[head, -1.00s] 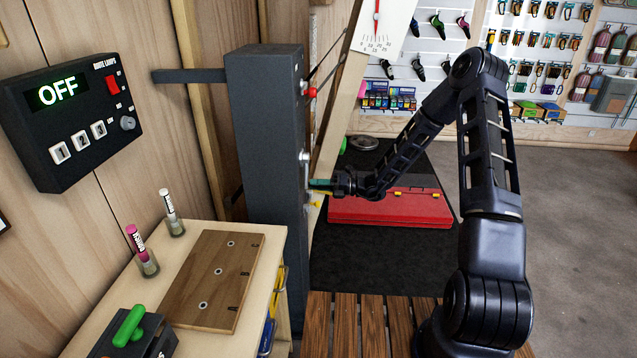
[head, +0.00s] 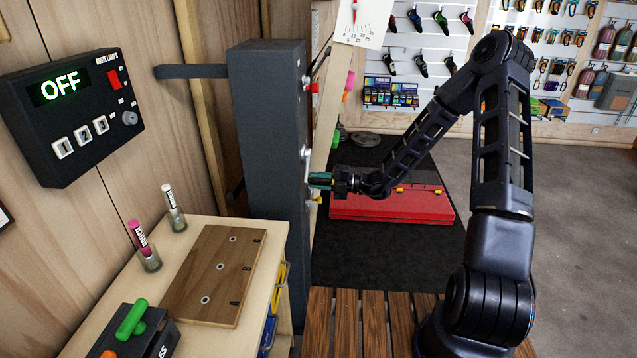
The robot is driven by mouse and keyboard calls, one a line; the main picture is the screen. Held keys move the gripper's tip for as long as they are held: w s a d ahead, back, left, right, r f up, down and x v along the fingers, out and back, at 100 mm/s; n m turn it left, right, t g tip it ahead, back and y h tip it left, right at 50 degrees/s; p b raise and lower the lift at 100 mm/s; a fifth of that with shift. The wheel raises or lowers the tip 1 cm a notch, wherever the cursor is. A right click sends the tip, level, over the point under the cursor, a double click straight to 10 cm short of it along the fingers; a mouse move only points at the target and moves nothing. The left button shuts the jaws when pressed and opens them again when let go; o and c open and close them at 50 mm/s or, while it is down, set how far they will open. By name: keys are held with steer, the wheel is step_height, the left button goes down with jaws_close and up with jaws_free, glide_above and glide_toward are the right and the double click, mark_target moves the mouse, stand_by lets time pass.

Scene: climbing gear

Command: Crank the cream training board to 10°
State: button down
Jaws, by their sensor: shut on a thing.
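The cream training board (head: 323,125) shows edge-on behind the dark grey post and leans slightly to the right at its top. A white angle scale (head: 365,25) with a red needle (head: 355,12) is cut off by the top edge; its exact reading is too small to tell. A metal crank (head: 306,158) is on the right face of the grey post (head: 262,140). My gripper (head: 319,181), with teal fingertips, reaches in from the right and is shut at the crank's lower end, on its handle. The handle is mostly hidden by the fingers.
A control box (head: 75,115) reading OFF hangs on the left wall. A wooden table (head: 180,245) with markers and a drilled board stands in front of the post. Grey floor at right is clear.

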steer(key=shift+r, duration=0.4)
steer(key=c, duration=1.1)
jaws_free()
steer(key=shift+c, duration=0.2)
steer(key=shift+f, duration=0.1)
steer(key=shift+d, duration=0.15)
steer(key=d, duration=1)
steer(key=shift+d+f, duration=0.2)
steer(key=shift+d, duration=0.1)
